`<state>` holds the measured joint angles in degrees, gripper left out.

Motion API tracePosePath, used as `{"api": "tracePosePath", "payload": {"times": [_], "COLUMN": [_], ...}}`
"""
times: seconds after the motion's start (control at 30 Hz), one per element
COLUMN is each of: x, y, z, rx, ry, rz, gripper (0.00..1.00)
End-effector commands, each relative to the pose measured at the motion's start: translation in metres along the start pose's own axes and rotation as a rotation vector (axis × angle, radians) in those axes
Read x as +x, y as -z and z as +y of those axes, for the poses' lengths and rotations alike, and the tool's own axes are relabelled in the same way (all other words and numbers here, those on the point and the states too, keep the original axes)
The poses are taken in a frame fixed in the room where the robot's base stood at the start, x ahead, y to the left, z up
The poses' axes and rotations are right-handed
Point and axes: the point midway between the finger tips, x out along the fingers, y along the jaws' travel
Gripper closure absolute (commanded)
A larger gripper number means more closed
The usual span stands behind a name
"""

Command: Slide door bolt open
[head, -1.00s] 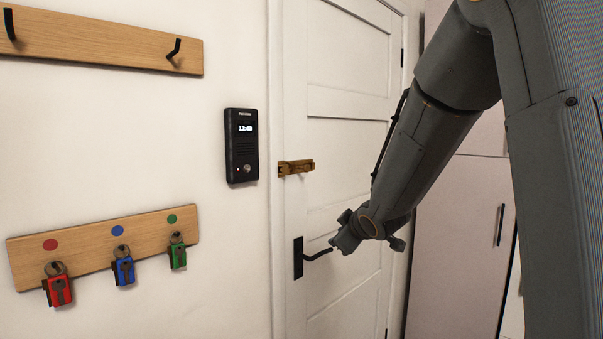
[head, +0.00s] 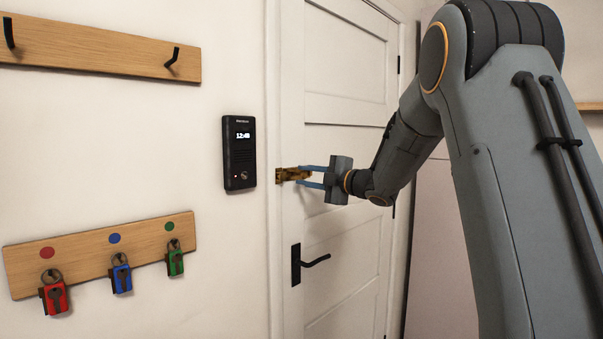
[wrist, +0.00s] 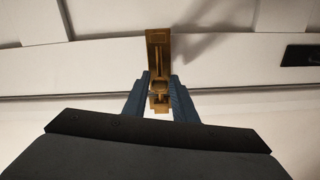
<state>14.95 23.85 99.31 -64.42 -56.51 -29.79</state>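The brass door bolt (head: 284,174) is mounted at the left edge of the white door (head: 345,75), by the frame and above the black handle. My gripper (head: 303,176) is at the bolt, its two blue fingers apart, one above and one below the bolt's right part in the head view. In the wrist view the bolt (wrist: 158,50) runs down between the fingers of my gripper (wrist: 159,84), with its knob between them. The fingers look open around it; I cannot tell if either touches it. The bolt's right end is partly hidden by the fingers.
The black door handle (head: 296,263) sticks out below the bolt. A black intercom (head: 239,152) hangs on the wall to the left. A rack with several hooks (head: 100,254) holds red, blue and green padlocks. The space before the door's upper panel is free.

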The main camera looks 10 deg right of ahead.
Motion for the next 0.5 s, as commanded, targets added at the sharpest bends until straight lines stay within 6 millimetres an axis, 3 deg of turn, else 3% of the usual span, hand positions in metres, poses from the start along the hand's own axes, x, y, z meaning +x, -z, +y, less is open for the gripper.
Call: {"api": "tracePosePath", "payload": {"times": [0.2, 0.5], "x": [0.020, 0.022], "y": [0.000, 0.000], "z": [0.001, 0.000], "rx": [0.001, 0.001], "ry": [0.000, 0.000], "rz": [0.000, -0.001], "gripper": [0.75, 0.75]}}
